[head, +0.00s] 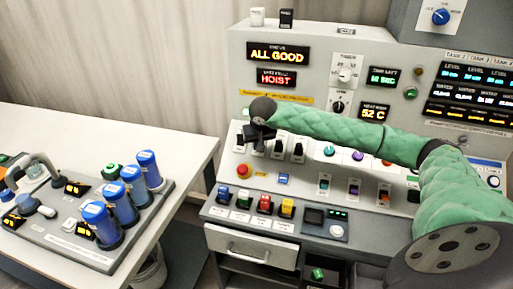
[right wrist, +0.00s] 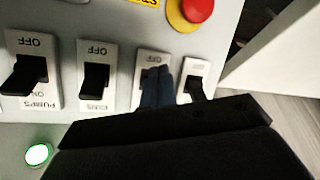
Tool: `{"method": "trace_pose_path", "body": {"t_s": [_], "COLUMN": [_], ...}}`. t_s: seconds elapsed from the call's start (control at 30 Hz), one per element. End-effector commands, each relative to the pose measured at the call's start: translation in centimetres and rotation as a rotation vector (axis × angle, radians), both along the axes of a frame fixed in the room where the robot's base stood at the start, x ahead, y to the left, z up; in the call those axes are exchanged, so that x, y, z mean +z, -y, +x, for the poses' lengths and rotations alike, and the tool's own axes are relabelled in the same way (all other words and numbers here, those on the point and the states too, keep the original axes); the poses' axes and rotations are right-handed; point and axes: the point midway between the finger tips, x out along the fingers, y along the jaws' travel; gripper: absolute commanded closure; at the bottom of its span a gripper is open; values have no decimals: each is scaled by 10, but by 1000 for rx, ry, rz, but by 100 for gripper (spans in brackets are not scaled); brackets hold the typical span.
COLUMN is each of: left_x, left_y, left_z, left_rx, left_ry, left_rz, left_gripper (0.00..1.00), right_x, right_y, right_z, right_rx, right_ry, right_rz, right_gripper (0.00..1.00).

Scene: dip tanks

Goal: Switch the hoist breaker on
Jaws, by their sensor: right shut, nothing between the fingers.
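A row of black breaker levers on white plates sits on the sloped panel. In the right wrist view the labels are upside down; one breaker (right wrist: 27,75) reads PUMPS and its neighbour (right wrist: 96,78) seems to read FANS. My right gripper (right wrist: 158,88) is shut and empty, its fingertips over the third breaker (right wrist: 148,60), hiding most of its lever and label. The end breaker (right wrist: 196,85) is just beside the fingers, its label unreadable. Whether the fingers touch a lever, I cannot tell. In the head view my right gripper (head: 256,137) covers the row's left part. My left gripper is not in view.
A red stop button on yellow (right wrist: 190,12) is close to the breakers. A display (head: 276,78) reads HOIST, below one reading ALL GOOD (head: 279,54). Coloured buttons (head: 265,204) line the lower panel. A side table (head: 187,150) stands at left with blue cylinders (head: 118,203).

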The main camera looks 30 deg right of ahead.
Motion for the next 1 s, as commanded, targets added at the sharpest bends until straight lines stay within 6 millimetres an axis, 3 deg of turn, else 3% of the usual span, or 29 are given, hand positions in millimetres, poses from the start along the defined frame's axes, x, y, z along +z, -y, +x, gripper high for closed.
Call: {"method": "trace_pose_path", "body": {"t_s": [0.7,1.0], "left_x": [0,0], "left_y": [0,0], "left_z": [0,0], "left_rx": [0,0], "left_ry": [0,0], "left_rz": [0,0], "left_gripper": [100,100], "right_x": [18,20], "right_y": [-28,-31], "right_z": [-24,-26], "right_rx": [2,1], "right_ry": [-1,-1], "right_rz": [0,1], "right_gripper": [100,100]}}
